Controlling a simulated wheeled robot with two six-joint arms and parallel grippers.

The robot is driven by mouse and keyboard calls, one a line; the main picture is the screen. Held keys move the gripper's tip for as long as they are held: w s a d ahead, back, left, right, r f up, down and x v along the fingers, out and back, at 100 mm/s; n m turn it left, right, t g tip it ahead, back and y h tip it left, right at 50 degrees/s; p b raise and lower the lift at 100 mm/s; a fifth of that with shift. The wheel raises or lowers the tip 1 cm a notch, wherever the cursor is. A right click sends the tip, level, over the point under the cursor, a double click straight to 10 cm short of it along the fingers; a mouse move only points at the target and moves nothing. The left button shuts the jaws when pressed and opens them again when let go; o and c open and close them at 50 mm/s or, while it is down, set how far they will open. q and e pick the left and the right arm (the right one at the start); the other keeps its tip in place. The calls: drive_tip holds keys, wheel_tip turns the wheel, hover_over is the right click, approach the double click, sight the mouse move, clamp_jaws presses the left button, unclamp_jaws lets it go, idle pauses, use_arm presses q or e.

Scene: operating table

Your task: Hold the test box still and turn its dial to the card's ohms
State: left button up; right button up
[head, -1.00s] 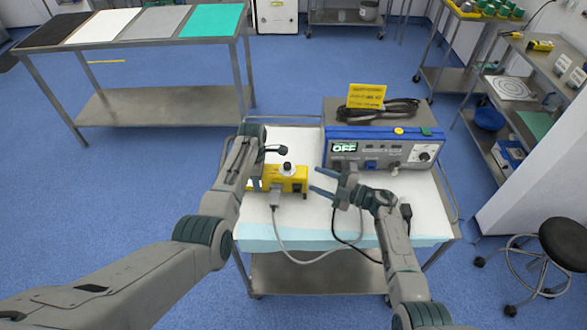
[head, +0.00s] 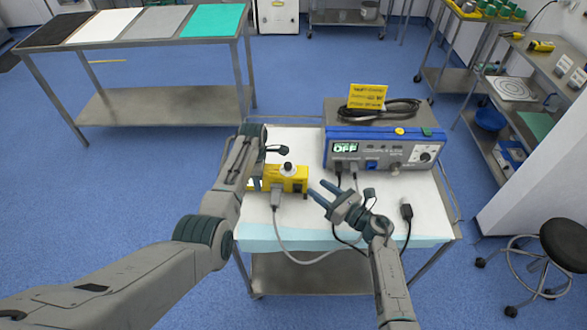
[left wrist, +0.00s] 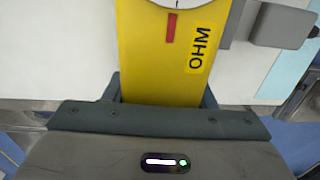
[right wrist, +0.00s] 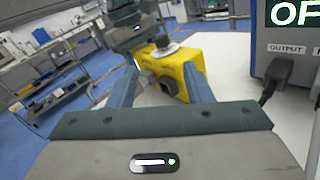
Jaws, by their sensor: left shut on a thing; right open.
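The yellow test box (head: 293,184) lies on the white-covered cart, with a dark knob on a pale dial (head: 288,169) on top. In the left wrist view the yellow box (left wrist: 150,55) shows the word OHM, a red mark and the dial's edge. My left gripper (left wrist: 160,95) is shut on the box's left end. My right gripper (head: 318,190) is open and empty, just right of the box. In the right wrist view the box (right wrist: 180,68) and its knob (right wrist: 165,48) appear beyond the open fingers. The yellow card (head: 367,96) stands on the blue unit; its writing is too small to read.
The blue unit (head: 372,134) behind right of the box displays OFF. A grey plug (head: 277,197) with its cable sits at the box's front. A black plug (head: 406,212) lies at the cart's right.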

sight(291, 167)
drive_tip(key=w+a, duration=0.2)
drive_tip(key=a, duration=0.1)
drive_tip(key=w+a+n, duration=0.1)
drive_tip(key=w+a, duration=0.1)
drive_tip(key=w, duration=0.1)
drive_tip(key=w+a+n, duration=0.1)
drive_tip(key=w+a, duration=0.1)
drive_tip(key=a, duration=0.1)
drive_tip(key=shift+w+a+r, duration=0.15)
drive_tip(key=shift+w+a, duration=0.15)
drive_tip(key=shift+a, duration=0.05)
drive_tip(key=c, duration=1)
